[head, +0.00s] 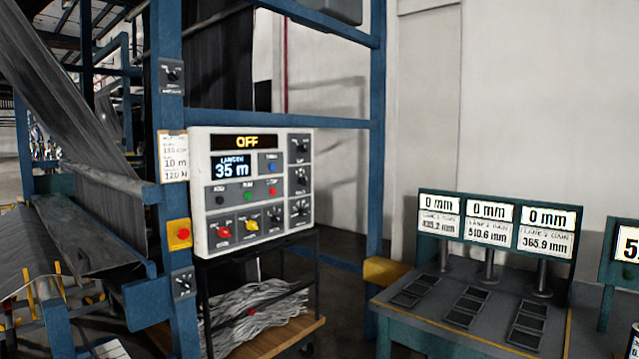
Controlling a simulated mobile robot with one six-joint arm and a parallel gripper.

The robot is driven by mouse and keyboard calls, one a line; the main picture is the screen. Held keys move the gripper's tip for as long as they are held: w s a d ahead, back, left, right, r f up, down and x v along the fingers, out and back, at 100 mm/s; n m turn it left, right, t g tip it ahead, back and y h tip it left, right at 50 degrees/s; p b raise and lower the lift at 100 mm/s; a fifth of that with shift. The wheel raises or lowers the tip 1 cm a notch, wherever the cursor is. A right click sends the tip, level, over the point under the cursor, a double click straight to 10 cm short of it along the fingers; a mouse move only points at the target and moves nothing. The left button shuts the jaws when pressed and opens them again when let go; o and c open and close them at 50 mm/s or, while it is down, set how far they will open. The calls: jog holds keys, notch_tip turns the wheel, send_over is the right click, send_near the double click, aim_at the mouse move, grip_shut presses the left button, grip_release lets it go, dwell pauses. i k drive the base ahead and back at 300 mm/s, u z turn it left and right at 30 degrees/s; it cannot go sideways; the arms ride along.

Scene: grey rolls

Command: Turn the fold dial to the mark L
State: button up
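A white and grey control panel (209,240) hangs on a blue frame, left of centre. It carries several rotary dials: a red knob (225,232), a yellow knob (252,224), a black knob (275,214) and black dials at its right side, upper (299,146), middle (301,179) and lower (300,209). Two more black dials sit on the blue post, an upper one (172,76) and a lower one (183,283). The labels are too small to tell which is the fold dial or where the mark L is. My gripper is not in view.
The panel's displays read OFF (247,142) and 35 m (233,168). A red button on a yellow box (179,234) is on the post. A cart (265,340) with grey strands stands below. A bench (400,312) with three 0 mm displays stands right. Grey fabric hangs left.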

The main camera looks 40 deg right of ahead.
aim_at(302, 181)
jog(key=z, duration=1.05)
jog(key=i, duration=0.75)
jog(key=u, duration=0.75)
jog(key=i, duration=1.35)
jog(key=u, duration=0.25)
